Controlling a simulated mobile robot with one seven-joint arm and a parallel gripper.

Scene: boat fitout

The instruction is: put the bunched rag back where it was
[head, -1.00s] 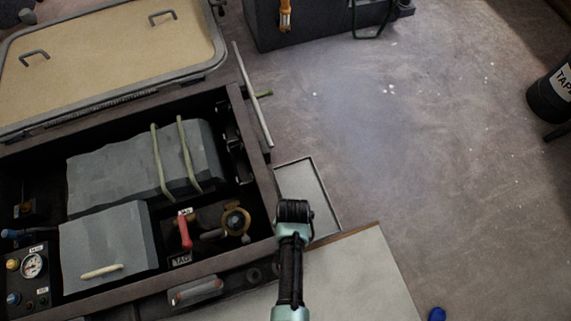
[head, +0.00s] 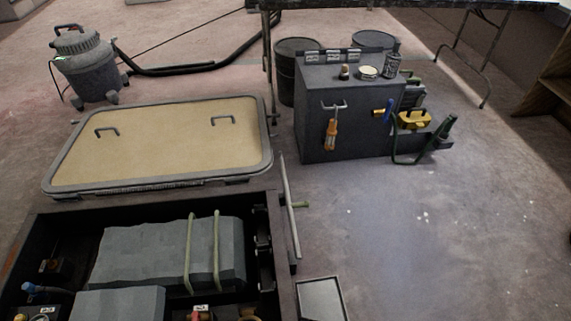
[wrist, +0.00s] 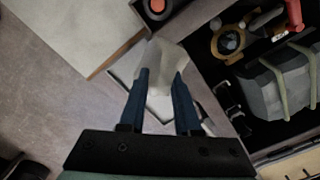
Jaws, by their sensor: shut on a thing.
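My gripper (wrist: 160,78) shows in the wrist view, with its two dark blue fingers shut on a pale, whitish thing, which looks like the bunched rag (wrist: 164,54). The rag sticks out past the fingertips, above a shallow pale tray with a dark rim on the floor. That tray (head: 321,299) also shows at the bottom edge of the head view, beside the open engine box (head: 279,225). My gripper and the rag are outside the head view. I cannot tell the rag's height above the tray.
The engine box holds a grey engine block (head: 165,252). A tan hatch lid (head: 160,145) lies behind it. A grey cabinet (head: 330,115) with tools and tins stands beyond. A vacuum (head: 85,65) stands at the far left.

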